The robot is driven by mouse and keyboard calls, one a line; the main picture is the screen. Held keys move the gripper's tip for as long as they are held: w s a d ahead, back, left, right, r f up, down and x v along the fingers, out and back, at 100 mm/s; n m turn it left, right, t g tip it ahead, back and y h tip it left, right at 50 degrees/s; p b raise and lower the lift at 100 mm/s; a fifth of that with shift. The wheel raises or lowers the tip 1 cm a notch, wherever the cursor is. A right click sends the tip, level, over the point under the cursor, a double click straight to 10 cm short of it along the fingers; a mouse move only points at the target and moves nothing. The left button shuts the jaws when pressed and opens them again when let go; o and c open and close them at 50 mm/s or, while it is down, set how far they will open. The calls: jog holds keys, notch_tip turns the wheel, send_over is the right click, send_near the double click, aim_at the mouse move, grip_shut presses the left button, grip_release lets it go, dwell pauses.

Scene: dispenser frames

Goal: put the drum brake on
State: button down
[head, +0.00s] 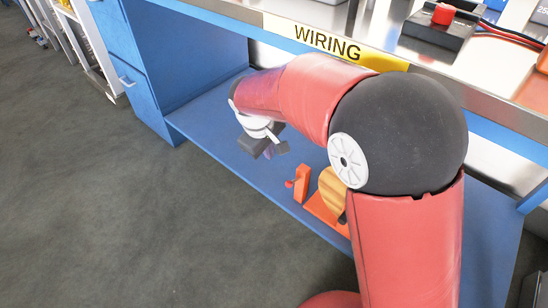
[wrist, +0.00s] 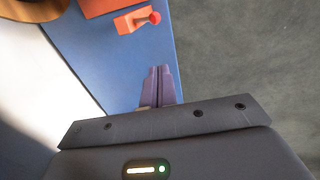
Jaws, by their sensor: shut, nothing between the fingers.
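An orange dispenser frame (head: 322,213) stands on the blue lower shelf, partly hidden behind my arm. It carries a yellow-brown, wood-like drum (head: 330,190). At its left end is an orange upright brake piece (head: 302,184) with a small red knob (head: 289,184). In the wrist view the orange brake piece (wrist: 132,23) and its red knob (wrist: 155,17) lie near the top, beyond my fingertips. The drum (wrist: 30,8) is cut off at the top left corner. My gripper (head: 264,149) hangs above and left of the brake, apart from it. Its fingers (wrist: 158,72) are together and empty.
The blue shelf (head: 225,151) is bare to the left of the frame. Above it runs the bench top edge with a yellow WIRING label (head: 330,40). A blue drawer cabinet (head: 125,60) stands at the left. Grey floor (head: 90,210) is open in front.

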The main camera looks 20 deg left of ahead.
send_near(293, 182)
jog(key=w+a+f, duration=0.1)
jog(key=a+f, duration=0.2)
jog(key=a, duration=0.2)
jog(key=shift+s+d+f+b, duration=0.1)
jog(key=shift+d+f+b, duration=0.15)
jog(key=shift+d+f, duration=0.45)
jog(key=shift+s+d+f+b, duration=0.1)
jog(key=shift+d+f+b, duration=0.25)
jog(key=shift+d, duration=0.55)
jog(key=shift+f, duration=0.2)
